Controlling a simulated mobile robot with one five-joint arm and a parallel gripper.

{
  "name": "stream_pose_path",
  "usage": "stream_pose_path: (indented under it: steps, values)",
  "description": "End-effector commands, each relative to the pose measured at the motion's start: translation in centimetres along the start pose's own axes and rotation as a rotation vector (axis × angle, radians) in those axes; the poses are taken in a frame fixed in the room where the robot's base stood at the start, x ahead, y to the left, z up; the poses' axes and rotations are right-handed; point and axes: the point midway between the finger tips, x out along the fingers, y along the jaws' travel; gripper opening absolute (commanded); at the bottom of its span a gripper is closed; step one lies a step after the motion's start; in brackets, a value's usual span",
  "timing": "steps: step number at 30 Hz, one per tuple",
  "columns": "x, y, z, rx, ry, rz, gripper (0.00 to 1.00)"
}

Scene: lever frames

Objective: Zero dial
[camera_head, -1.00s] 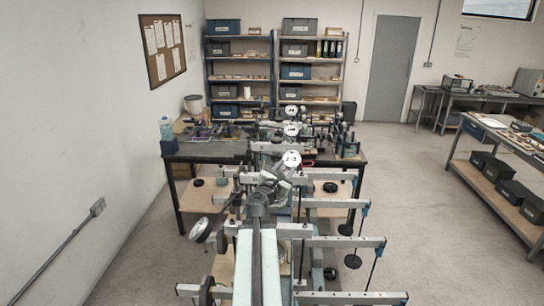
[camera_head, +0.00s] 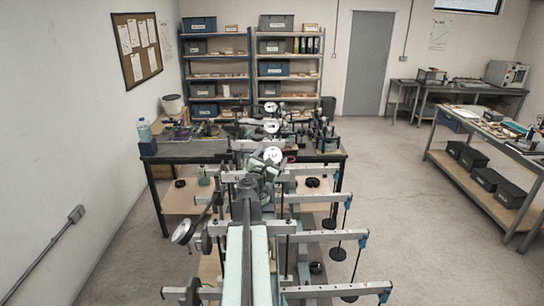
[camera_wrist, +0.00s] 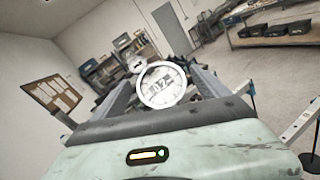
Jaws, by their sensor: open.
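A round white dial (camera_head: 272,155) with dark marks stands just beyond the end of my arm. The wrist view shows this face larger, as a white-rimmed dial (camera_wrist: 162,85) straight ahead; its pointer and reading are too blurred to tell. Two more white dials, a middle one (camera_head: 271,127) and a far one (camera_head: 270,107), stand behind it in a row. My gripper (camera_head: 262,170) is open at the arm's far end, close to the nearest dial in the picture; I cannot tell the gap. Its fingertips are hard to make out.
Grey lever beams (camera_head: 335,292) reach out to the right, with dark weights (camera_head: 338,254) hanging from rods. A tilted round disc (camera_head: 183,232) is at left. A dark workbench (camera_head: 185,152) stands behind. Open floor (camera_head: 400,220) lies to the right.

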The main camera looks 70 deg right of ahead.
Motion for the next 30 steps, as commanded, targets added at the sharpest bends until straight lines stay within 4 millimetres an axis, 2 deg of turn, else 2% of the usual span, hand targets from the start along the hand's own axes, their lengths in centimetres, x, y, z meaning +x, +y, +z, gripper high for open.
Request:
stream_pose_path:
  steps: [1, 3, 9, 16, 30]
  values:
    - [0.81, 0.06, -0.02, 0.0, 0.0, -0.001, 0.85]
    - [1.12, 0.02, -0.01, 0.0, 0.0, 0.0, 0.85]
    - [1.01, 0.01, 0.0, 0.0, 0.0, 0.0, 0.85]
    - [0.99, 0.05, -0.02, 0.0, 0.0, 0.001, 0.22]
    - [0.96, 0.12, -0.04, -0.172, 0.0, 0.189, 0.23]
